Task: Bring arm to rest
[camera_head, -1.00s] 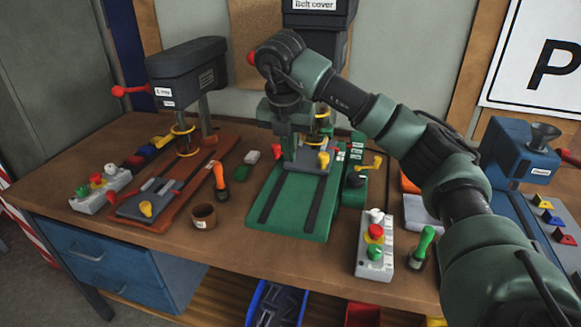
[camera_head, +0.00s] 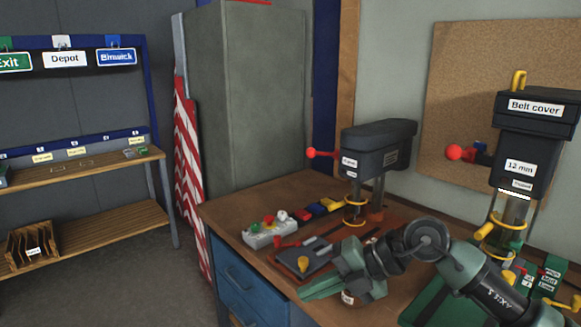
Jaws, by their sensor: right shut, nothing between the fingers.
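My right arm comes in from the lower right, green and dark grey. Its gripper (camera_head: 306,291) is shut and empty, with its green fingers pointing left. It shows in front of the smaller drill press (camera_head: 378,150) and overlaps the near right part of that press's brown base in the picture. I cannot tell its exact height above the workbench (camera_head: 232,209). A small brown cup (camera_head: 347,297) is mostly hidden behind the gripper. My left gripper is not in view.
The "Belt cover" drill press (camera_head: 536,145) stands at the right, its green base partly behind my arm. A control box (camera_head: 270,232) with buttons sits near the bench's left edge. A grey cabinet (camera_head: 245,100) and sign shelves (camera_head: 90,155) stand left, with open floor before them.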

